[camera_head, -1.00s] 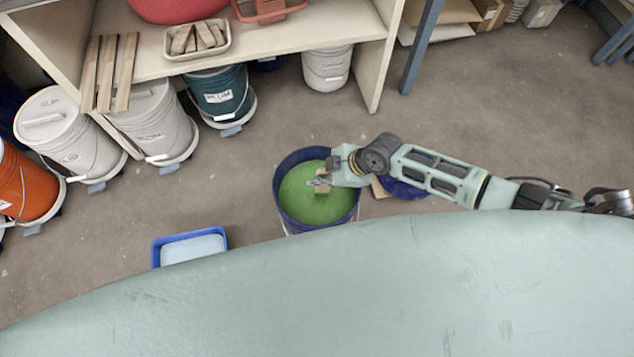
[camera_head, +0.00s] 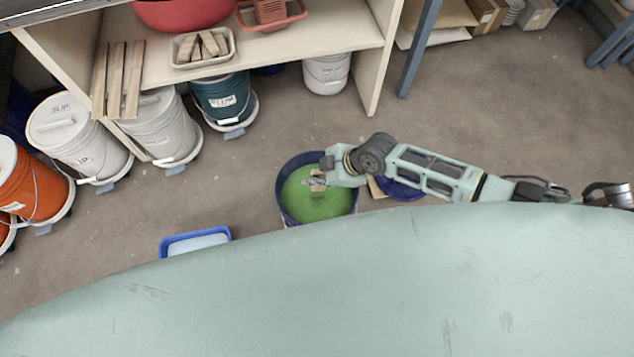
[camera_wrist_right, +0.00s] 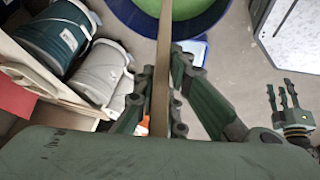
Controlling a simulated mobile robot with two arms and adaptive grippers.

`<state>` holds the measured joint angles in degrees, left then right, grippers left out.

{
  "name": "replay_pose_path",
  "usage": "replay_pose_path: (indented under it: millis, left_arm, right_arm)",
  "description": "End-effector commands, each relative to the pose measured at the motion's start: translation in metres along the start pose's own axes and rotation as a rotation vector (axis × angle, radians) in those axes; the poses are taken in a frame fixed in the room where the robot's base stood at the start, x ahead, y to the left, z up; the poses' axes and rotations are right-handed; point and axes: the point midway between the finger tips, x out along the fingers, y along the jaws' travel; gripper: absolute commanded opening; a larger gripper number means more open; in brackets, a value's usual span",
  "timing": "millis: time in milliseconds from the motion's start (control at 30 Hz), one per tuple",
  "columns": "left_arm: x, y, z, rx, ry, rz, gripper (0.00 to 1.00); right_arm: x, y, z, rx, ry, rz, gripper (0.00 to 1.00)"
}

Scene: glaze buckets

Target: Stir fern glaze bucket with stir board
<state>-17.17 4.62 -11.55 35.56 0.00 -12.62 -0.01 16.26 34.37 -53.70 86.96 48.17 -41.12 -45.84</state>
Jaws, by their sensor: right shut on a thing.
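The fern glaze bucket (camera_head: 285,212) is dark blue, open and upright on the floor, with green glaze (camera_head: 318,206) inside. Its blue rim also shows at the top of the right wrist view (camera_wrist_right: 122,14). My right gripper (camera_head: 315,181) is over the bucket, shut on the wooden stir board. The stir board (camera_wrist_right: 162,62) runs from between the fingers toward the green glaze; its lower end is hidden. My left gripper (camera_wrist_right: 283,97) shows only at the right of the right wrist view, its fingers spread and empty.
A blue lid (camera_head: 402,188) lies on the floor under my right arm. A blue tray (camera_head: 195,240) lies left of the bucket. A shelf (camera_head: 300,47) stands behind, with lidded buckets including a teal one (camera_head: 222,98). The floor between is clear.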

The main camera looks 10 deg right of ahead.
Motion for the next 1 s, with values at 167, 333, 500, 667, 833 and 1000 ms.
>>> replay_pose_path:
  millis: [167,333,500,667,833,1000]
  left_arm:
    - [-0.024,0.0,-0.003,0.0,0.001,0.0,0.33]
    - [-0.041,-0.001,-0.004,0.0,0.001,0.0,0.33]
    - [-0.057,-0.001,-0.006,-0.001,0.001,0.0,0.33]
    - [-0.073,-0.001,-0.007,-0.001,0.001,0.0,0.33]
    - [-0.09,-0.002,-0.009,-0.002,0.001,0.0,0.33]
    - [-0.107,-0.002,-0.01,-0.002,0.001,-0.001,0.33]
  right_arm:
    - [-0.021,0.001,-0.012,0.0,0.002,0.0,0.0]
    - [-0.035,0.001,-0.02,0.0,0.001,0.0,0.0]
    - [-0.05,0.001,-0.029,0.0,0.001,0.0,0.0]
    - [-0.064,0.002,-0.037,0.0,0.001,0.0,0.0]
    - [-0.079,0.002,-0.045,0.0,0.001,0.0,0.0]
    - [-0.094,0.001,-0.053,0.0,0.0,0.0,0.0]
